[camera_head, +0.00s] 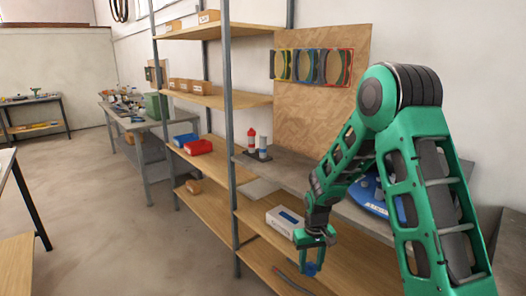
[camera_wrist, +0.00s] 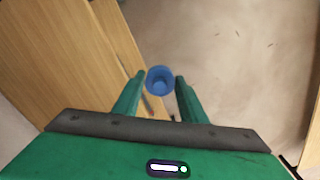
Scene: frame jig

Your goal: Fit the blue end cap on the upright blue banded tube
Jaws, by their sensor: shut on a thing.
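My gripper (camera_head: 314,255) is shut on the blue end cap (camera_head: 312,269), low in front of the shelf unit in the head view. In the wrist view the cap (camera_wrist: 160,86) sits between the two green fingertips (camera_wrist: 160,82), with its round hollow opening facing the camera. The upright blue banded tube (camera_head: 263,148) appears to be the right one of two small tubes on a dark base, on the grey shelf behind and left of my gripper. Its band is too small to make out clearly. The cap is well apart from it.
A tube with a red top (camera_head: 251,139) stands beside it. A white box with a blue marking (camera_head: 286,221) lies on the wooden shelf behind my gripper. A grey post (camera_head: 230,150) rises left of the tubes. A blue object (camera_head: 370,196) is partly hidden behind my arm.

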